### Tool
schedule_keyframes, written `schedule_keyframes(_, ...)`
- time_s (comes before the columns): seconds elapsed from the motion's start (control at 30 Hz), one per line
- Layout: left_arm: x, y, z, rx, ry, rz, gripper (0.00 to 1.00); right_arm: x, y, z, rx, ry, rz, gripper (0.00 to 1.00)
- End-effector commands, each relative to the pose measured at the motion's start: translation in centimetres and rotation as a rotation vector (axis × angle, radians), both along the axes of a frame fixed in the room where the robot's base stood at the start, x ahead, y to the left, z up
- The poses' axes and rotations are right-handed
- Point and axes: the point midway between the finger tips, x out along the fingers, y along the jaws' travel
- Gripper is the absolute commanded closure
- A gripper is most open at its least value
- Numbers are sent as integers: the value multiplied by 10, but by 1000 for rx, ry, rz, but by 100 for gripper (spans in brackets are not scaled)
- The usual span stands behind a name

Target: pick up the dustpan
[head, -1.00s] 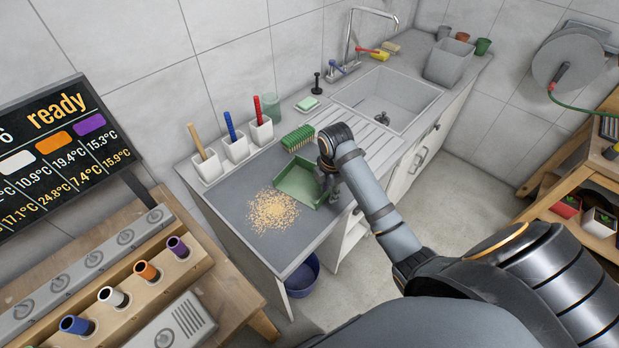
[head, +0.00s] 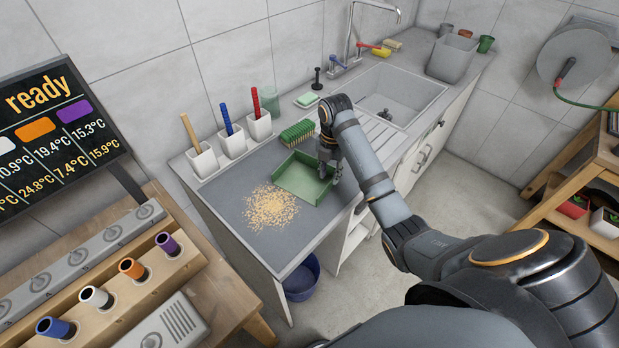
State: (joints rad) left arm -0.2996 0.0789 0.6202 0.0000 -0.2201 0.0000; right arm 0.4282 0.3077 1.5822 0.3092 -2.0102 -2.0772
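The green dustpan (head: 301,178) lies on the grey counter beside a scattered pile of tan crumbs (head: 270,207). A green brush (head: 297,133) lies just behind the dustpan. My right gripper (head: 331,178) is at the dustpan's right end, pointing down, where the handle would be. The arm and gripper hide that end, and I cannot tell whether the fingers are closed on it. My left gripper is not in view.
White holders (head: 232,142) with coloured handles stand along the wall behind the dustpan. A sink (head: 388,95) is to the right. The counter (head: 225,190) is bare left of the crumbs. A blue bucket (head: 302,279) stands below the counter.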

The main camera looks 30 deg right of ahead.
Motion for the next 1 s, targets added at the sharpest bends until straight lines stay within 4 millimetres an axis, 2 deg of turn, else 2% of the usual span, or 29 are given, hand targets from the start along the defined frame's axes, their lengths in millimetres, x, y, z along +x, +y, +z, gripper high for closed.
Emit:
schedule_keyframes(0.13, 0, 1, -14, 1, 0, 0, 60, 1, -4, -13, -1, 0, -1, 70)
schedule_keyframes(0.3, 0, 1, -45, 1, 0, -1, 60, 3, -12, -39, 0, -1, -1, 70)
schedule_keyframes(0.43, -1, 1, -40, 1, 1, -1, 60, 2, -10, -50, 2, 1, 0, 70)
schedule_keyframes(0.63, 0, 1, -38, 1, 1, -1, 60, 3, -11, -50, 0, 0, 0, 70)
schedule_keyframes(0.87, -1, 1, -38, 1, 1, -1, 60, 3, -11, -50, 0, 0, 0, 100)
schedule_keyframes(1.0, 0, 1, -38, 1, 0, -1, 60, 3, -11, -50, 0, 0, 0, 100)
